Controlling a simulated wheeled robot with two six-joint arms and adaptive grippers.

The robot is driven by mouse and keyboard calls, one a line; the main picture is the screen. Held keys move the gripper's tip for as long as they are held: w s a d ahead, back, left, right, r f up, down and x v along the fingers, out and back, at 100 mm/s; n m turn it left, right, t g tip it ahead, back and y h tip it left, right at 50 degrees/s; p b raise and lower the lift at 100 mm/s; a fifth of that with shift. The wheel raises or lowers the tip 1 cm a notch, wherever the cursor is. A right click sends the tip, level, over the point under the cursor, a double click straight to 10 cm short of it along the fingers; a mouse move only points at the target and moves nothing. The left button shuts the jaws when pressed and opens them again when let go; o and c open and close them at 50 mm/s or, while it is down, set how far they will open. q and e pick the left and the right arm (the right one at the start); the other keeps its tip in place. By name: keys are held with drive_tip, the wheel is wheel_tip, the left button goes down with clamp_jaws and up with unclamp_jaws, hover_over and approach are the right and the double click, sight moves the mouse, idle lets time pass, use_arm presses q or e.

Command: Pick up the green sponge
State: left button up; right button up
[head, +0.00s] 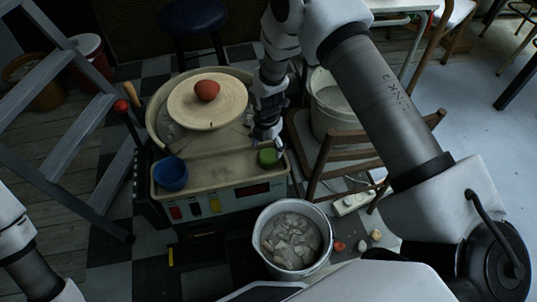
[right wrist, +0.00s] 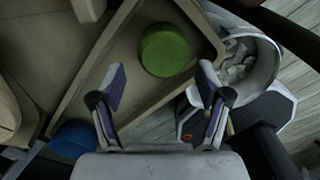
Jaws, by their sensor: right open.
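The green sponge (head: 268,158) is a small round piece on the front right corner of the pottery wheel's tray (head: 222,170). In the right wrist view the sponge (right wrist: 164,50) lies beyond the fingertips, between their lines and apart from both. My right gripper (head: 266,138) is just above and behind the sponge in the head view. In the right wrist view my right gripper (right wrist: 158,82) is open, with nothing between its fingers. Part of my left arm shows at the lower left of the head view, but its gripper is out of view.
Red clay (head: 207,90) sits on the wheel disc (head: 190,108). A metal bucket of pieces (head: 292,240) stands in front of the wheel. A wooden chair (head: 345,148) and a pale bucket (head: 330,105) are to the right.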

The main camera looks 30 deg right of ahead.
sight(268, 154)
wheel_tip(268, 154, down, 5)
drive_tip(key=shift+s+d+f+b, duration=0.1)
drive_tip(key=shift+d+f+b, duration=0.05)
drive_tip(key=shift+b, duration=0.55)
drive_tip(key=c, duration=0.7)
wheel_tip(268, 154, up, 4)
drive_tip(key=p, duration=0.3)
drive_tip(key=shift+p, duration=0.4)
drive_tip(key=s+a+p, duration=0.1)
drive_tip(key=s, duration=0.1)
drive_tip(key=s+a+r+p, duration=0.1)
drive_tip(key=s+a+p, duration=0.1)
drive_tip(key=shift+s+a, duration=0.15)
drive_tip(key=shift+a, duration=0.1)
drive_tip(key=s+a+p, duration=0.3)
drive_tip(key=s+p, duration=0.1)
drive_tip(key=p, duration=0.6)
drive_tip(key=s+a+p, duration=0.4)
drive_tip(key=p, duration=0.7)
